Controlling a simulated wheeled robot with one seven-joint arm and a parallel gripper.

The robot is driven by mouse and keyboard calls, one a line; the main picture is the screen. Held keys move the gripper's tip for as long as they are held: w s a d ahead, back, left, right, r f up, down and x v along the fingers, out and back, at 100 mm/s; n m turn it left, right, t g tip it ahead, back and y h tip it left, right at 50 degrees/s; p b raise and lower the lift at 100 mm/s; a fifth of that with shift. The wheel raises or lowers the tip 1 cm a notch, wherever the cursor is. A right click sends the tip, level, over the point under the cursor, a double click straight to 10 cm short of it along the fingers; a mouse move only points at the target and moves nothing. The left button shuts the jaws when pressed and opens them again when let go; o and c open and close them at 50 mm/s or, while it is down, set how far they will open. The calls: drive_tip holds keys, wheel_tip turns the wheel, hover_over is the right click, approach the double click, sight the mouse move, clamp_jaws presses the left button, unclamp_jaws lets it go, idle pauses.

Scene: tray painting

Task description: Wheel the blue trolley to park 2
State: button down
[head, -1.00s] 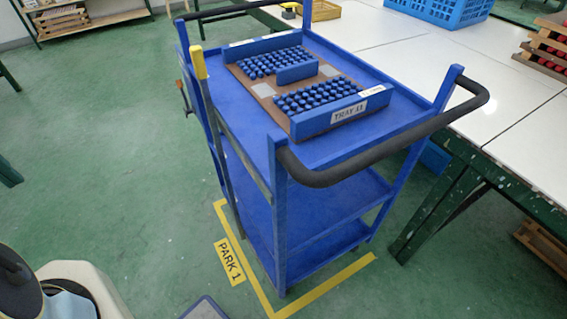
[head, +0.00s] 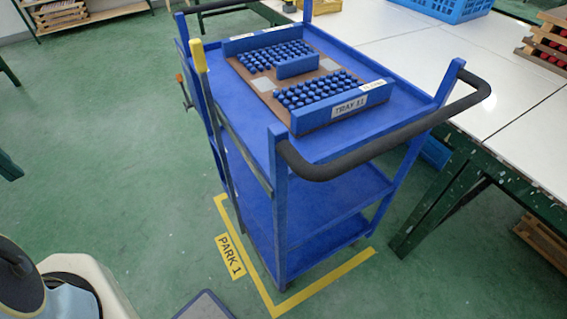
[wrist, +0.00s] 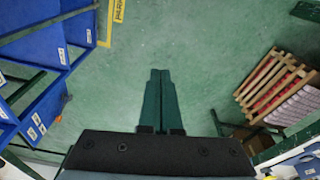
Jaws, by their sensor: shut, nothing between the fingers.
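The blue trolley (head: 325,205) stands upright in the head view, inside the yellow corner marking of park 1 (head: 230,256). Its dark curved push handle (head: 385,135) faces the near right. On its top shelf lies a brown tray with blue side blocks (head: 345,112) and rows of small blue pieces. My gripper (wrist: 160,74) shows in the wrist view, shut and empty, with green floor beyond it. No park 2 marking is readable in either view.
A white-topped table (head: 480,85) with green legs stands close to the trolley's right side. A yellow-topped pole (head: 202,75) is at the trolley's left. In the wrist view, blue shelving (wrist: 35,75) is left and a wooden rack (wrist: 275,85) right.

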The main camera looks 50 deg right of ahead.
drive_tip(key=w+d+f+m+t+h+b, duration=0.2)
drive_tip(key=w+d+f+b, duration=0.1)
drive_tip(key=w+d+f, duration=0.4)
drive_tip(key=w+d+f+m+t+h+b, duration=0.1)
drive_tip(key=w+d+f+m+t+b, duration=0.15)
drive_tip(key=w+d, duration=0.45)
drive_tip(key=s+d+f+m+g+h+b, duration=0.1)
drive_tip(key=d+f+g+h+b, duration=0.2)
drive_tip(key=d, duration=0.4)
drive_tip(key=s+d+f+m+g+h+b, duration=0.1)
drive_tip(key=d+f+m+h, duration=0.1)
drive_tip(key=d+f+h, duration=0.4)
drive_tip(key=s+d+f+m+g+b, duration=0.1)
drive_tip(key=s+d+f+g, duration=0.15)
drive_tip(key=s+g, duration=0.2)
drive_tip(key=s+d+f+m+g+b, duration=0.1)
drive_tip(key=s+d+g, duration=0.25)
drive_tip(key=s, duration=0.25)
drive_tip(key=s+f+m+g+y+b, duration=0.1)
drive_tip(key=s+g+y, duration=0.3)
drive_tip(key=s, duration=2.2)
drive_tip(key=shift+a+f+m+g, duration=0.4)
drive_tip(key=shift+f+m+g, duration=0.1)
drive_tip(key=shift+g, duration=2.55)
